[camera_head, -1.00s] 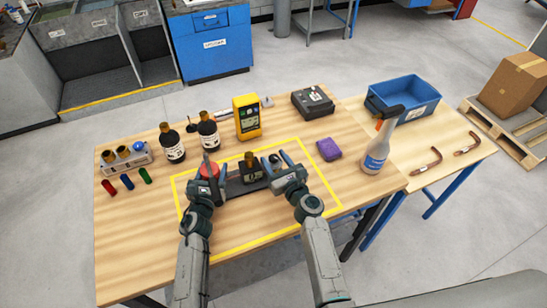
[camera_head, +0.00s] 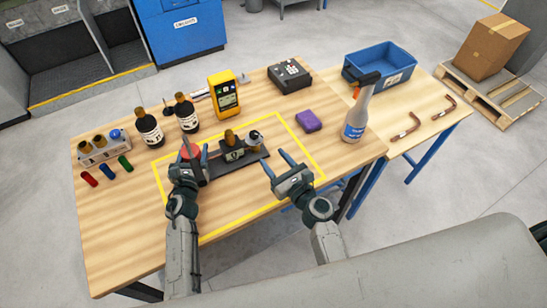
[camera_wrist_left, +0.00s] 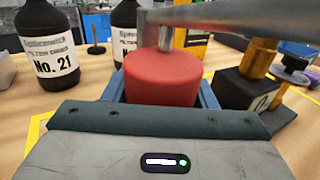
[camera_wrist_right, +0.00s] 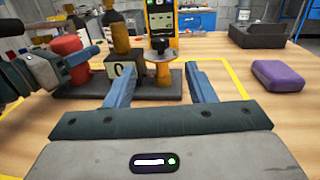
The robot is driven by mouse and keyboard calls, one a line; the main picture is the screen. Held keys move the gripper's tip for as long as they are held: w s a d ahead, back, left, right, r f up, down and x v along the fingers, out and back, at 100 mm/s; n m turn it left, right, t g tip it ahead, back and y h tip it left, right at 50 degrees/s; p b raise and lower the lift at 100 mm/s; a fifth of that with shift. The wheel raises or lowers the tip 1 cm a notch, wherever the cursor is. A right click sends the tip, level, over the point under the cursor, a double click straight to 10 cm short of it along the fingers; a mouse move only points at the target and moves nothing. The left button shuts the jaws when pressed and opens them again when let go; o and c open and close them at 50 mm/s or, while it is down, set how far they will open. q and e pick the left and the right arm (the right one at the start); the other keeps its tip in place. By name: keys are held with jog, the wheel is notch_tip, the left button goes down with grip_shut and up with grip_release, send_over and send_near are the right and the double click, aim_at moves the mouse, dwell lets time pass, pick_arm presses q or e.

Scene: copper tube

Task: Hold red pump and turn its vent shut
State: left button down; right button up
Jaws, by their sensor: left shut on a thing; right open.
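The red pump cylinder (camera_head: 192,151) stands at the left end of a dark base plate (camera_head: 222,168) inside the yellow outline. My left gripper (camera_head: 190,159) is shut around it; the left wrist view shows the red body (camera_wrist_left: 160,85) between the fingers, under a metal bar (camera_wrist_left: 210,20). A dark block with a brass post (camera_head: 231,140) stands mid-plate. The vent, a brass piece with a round top (camera_wrist_right: 160,68), stands at the plate's right end.
Two dark bottles (camera_head: 149,130), a yellow meter (camera_head: 225,96) and a black box (camera_head: 289,77) stand behind. A purple block (camera_head: 309,121) and a spray bottle (camera_head: 357,117) are to the right. Coloured cylinders (camera_head: 106,169) lie left. The front tabletop is clear.

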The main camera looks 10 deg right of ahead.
aim_at(254, 134)
jog(key=w+n+g+y, duration=0.1)
jog(key=w+d+n+g+y, duration=0.1)
jog(key=y, duration=0.1)
jog(key=w+d+n+g+y, duration=0.1)
jog(key=y, duration=0.1)
jog(key=shift+w+d+n, duration=0.15)
jog(key=shift+w+n, duration=0.15)
jog(key=shift+n, duration=0.1)
jog(key=x, duration=1.1)
jog(key=shift+w+a, duration=0.25)
jog(key=shift+a, duration=0.1)
jog(key=c, duration=1)
